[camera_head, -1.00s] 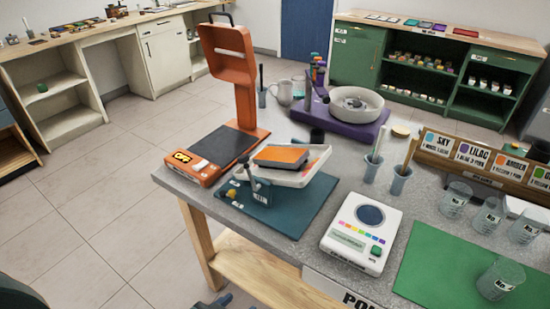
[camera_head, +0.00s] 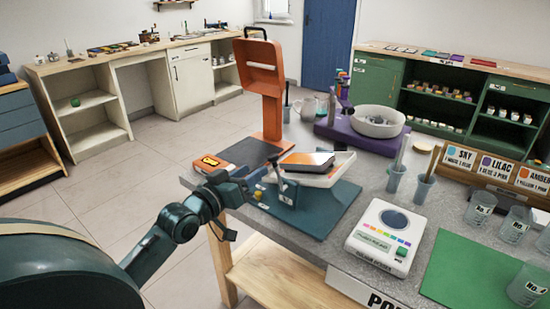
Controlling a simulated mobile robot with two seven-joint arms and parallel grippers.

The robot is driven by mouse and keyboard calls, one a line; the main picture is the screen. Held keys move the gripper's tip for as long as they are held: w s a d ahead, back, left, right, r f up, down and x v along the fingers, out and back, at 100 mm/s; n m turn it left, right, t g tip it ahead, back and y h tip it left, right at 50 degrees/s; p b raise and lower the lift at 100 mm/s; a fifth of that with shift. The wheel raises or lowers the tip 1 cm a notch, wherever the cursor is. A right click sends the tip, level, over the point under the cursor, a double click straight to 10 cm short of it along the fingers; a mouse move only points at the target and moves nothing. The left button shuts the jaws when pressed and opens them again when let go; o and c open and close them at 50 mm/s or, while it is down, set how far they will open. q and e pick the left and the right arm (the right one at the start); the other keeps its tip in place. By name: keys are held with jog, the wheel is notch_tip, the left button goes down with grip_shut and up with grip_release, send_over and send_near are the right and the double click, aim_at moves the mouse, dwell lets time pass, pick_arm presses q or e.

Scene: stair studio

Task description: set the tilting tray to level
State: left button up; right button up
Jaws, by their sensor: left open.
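The tilting tray (camera_head: 343,163) is a white shallow tray on a dark teal base plate (camera_head: 336,205) near the left edge of the grey table. It looks tilted, with its right side higher, and a dark block with an orange and pale top (camera_head: 307,162) rests in it. A small blue-grey upright part (camera_head: 287,190) stands at the tray's front left. My left gripper (camera_head: 260,180) is open at the left of the tray, close to the base plate's left edge. I cannot tell whether it touches anything. My right gripper is out of view.
An orange stand (camera_head: 271,110) is behind the tray. A purple device with a white bowl (camera_head: 378,122) is at the back. A white scale (camera_head: 385,238), grey cups with tools (camera_head: 423,190) and clear beakers (camera_head: 514,226) stand to the right. Floor is clear at the left.

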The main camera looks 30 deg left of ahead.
aim_at(269, 160)
pick_arm(q)
jog(key=w, duration=0.9)
jog(key=shift+d, duration=0.4)
grip_shut()
